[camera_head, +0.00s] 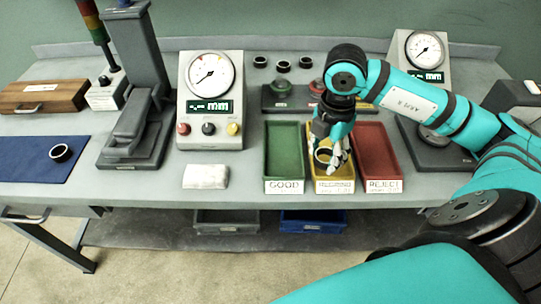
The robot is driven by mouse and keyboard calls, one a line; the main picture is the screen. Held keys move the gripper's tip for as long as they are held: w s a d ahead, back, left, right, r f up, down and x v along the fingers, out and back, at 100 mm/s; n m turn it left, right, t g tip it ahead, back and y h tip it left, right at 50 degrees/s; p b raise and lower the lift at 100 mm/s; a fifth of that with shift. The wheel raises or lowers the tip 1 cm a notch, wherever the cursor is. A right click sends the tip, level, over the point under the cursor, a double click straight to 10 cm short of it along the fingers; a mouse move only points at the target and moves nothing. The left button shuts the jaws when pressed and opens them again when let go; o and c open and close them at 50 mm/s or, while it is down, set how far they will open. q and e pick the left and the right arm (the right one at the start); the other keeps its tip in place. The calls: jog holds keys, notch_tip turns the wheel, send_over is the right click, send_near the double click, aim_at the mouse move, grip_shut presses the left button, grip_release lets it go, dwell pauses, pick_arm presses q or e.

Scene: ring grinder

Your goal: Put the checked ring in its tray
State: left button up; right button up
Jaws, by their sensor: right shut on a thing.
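My right gripper (333,163) reaches down over the yellow tray (336,186), the middle one of three. It is shut on a ring (323,156), which shows at the fingertips, low inside or just above this tray. I cannot tell whether the ring touches the tray floor. The green tray (284,150) labelled GOOD stands to the left and looks empty. The red tray (377,152) labelled REJECT stands to the right and looks empty. The middle label is hard to read. My left gripper is not in view.
A gauge with a dial (210,95) stands left of the trays. Several dark rings (283,66) lie at the back. Another ring (60,153) lies on a blue mat (30,165) at left. A grey stand (137,50) rises at left.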

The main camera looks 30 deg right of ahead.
jog(key=w+p, duration=0.1)
jog(key=w, duration=0.4)
jog(key=w+p, duration=0.1)
jog(key=w, duration=0.2)
jog(key=shift+w+a+f+p, duration=0.1)
jog(key=shift+w+f+p, duration=0.1)
jog(key=shift+f+p, duration=0.1)
jog(key=p, duration=0.2)
send_over(282, 138)
jog(key=shift+a+f, duration=0.1)
jog(key=shift+f, duration=0.4)
jog(key=shift+f+p, duration=0.35)
jog(key=shift+f, duration=1.4)
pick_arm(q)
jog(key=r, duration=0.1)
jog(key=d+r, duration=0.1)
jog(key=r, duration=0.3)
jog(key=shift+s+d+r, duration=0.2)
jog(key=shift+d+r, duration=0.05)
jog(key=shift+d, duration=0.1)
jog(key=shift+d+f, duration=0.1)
pick_arm(e)
jog(key=shift+f, duration=0.15)
jog(key=o, duration=1)
jog(key=shift+c, duration=0.2)
